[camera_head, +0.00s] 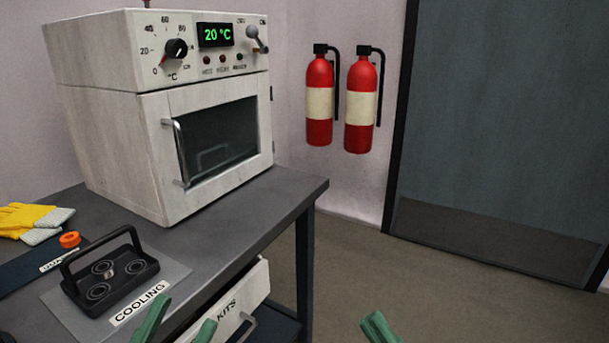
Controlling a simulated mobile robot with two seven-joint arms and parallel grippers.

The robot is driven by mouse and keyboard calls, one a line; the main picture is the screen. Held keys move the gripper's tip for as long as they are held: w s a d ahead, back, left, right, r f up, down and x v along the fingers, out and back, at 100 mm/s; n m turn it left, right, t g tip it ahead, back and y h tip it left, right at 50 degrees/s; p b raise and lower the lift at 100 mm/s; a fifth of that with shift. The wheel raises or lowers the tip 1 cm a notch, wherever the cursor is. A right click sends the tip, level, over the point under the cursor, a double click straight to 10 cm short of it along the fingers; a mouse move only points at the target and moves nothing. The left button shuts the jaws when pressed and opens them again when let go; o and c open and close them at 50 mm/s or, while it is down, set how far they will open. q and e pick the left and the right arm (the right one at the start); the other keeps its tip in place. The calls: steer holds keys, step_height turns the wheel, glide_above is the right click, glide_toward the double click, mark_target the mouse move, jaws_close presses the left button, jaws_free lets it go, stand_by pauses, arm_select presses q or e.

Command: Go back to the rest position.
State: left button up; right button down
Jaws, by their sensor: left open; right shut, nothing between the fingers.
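My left gripper (186,311) shows at the bottom edge as two green fingers. They are apart, with nothing between them, in front of the table edge near the KITS drawer. My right gripper (376,321) shows at the bottom, right of the middle, as a green tip over the floor. It is shut and empty. Both arms are mostly out of the picture.
The dark table (280,203) bears a white oven (125,150) reading 20 °C, a black handled rack (130,283) on the COOLING mat (62,304), and yellow gloves (25,217). The KITS drawer (250,292) stands out below. Floor (450,285) at right is clear.

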steer(key=s+d+r+m+t+h+p, duration=0.2)
steer(key=d+r+m+t+h, duration=0.25)
steer(key=m, duration=0.55)
arm_select(q)
steer(key=w+a+f+n+g+y+p, duration=0.35)
steer(key=w+f+n+y+p, duration=0.5)
steer(key=p, duration=0.75)
arm_select(e)
steer(key=w+d+f+m+g+h, duration=0.2)
steer(key=w+f+m+g+h, duration=0.35)
steer(key=h, duration=0.25)
arm_select(q)
steer(key=s+a+f+n+g+y+p, duration=0.1)
steer(key=s+f+g+y+p, duration=0.3)
steer(key=s+g+p, duration=0.5)
step_height(320, 180, down, 3)
steer(key=s+p, duration=0.1)
steer(key=p, duration=0.4)
steer(key=shift+s+y, duration=0.35)
steer(key=shift+s, duration=0.05)
arm_select(e)
steer(key=s+d+f+m+g+h, duration=0.1)
steer(key=s+f+m+g+h, duration=0.2)
steer(key=s+f+g, duration=0.5)
step_height(320, 180, down, 2)
steer(key=shift+s+d+f, duration=0.25)
steer(key=shift+s+d, duration=0.05)
steer(key=shift+d, duration=0.1)
